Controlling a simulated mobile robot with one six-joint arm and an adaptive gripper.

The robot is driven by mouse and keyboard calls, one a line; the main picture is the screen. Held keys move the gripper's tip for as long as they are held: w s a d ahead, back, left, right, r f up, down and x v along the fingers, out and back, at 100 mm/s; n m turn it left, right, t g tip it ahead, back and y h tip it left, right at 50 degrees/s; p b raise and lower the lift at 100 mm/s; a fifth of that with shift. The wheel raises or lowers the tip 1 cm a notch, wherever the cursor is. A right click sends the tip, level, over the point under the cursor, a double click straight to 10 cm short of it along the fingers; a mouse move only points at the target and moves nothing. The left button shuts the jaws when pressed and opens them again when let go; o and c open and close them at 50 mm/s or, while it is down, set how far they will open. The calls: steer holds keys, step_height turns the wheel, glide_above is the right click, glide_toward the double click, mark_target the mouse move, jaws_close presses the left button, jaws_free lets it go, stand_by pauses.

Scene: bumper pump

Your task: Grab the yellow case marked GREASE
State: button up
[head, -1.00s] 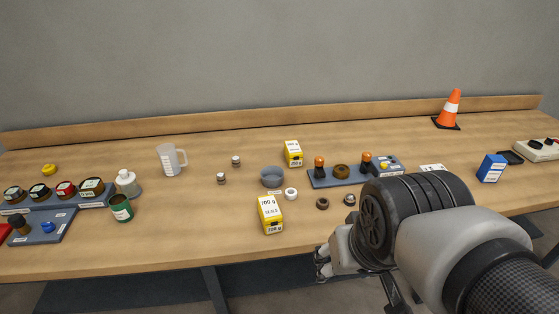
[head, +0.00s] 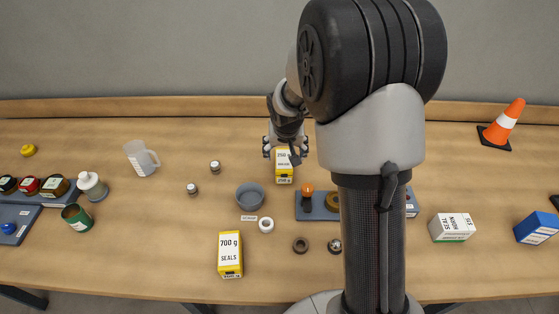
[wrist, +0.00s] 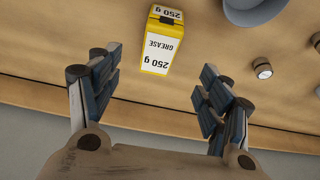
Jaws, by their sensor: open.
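The yellow case marked GREASE (wrist: 163,42) stands on the table, with a white label reading 250 g. In the head view the yellow case (head: 284,168) is near the table's back, its upper part partly covered by my gripper. My gripper (head: 285,152) is above and behind it, reaching over from the right. In the wrist view my gripper (wrist: 160,85) is open, its two fingers wide apart and empty. The case lies beyond the fingertips, roughly between them, and appears untouched.
A yellow SEALS case (head: 230,257) stands nearer the front. A grey bowl (head: 250,197) is left of the GREASE case, and a blue-grey board (head: 315,207) with orange-topped parts is to its right. Small jars (head: 215,167) and a measuring jug (head: 140,159) stand farther left.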

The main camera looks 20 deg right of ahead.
mark_target(284, 162)
steer(key=b+x, duration=0.2)
steer(key=x, duration=0.7)
steer(key=shift+w+b+x, duration=0.15)
steer(key=shift+b+x, duration=0.35)
steer(key=shift+x, duration=0.95)
steer(key=shift+w+b+x, duration=0.15)
steer(key=shift+b+x, duration=0.35)
steer(key=shift+x, duration=0.95)
steer(key=shift+d+r, duration=0.1)
steer(key=shift+r, duration=0.05)
steer(key=c, duration=1.3)
steer(key=shift+r, duration=0.1)
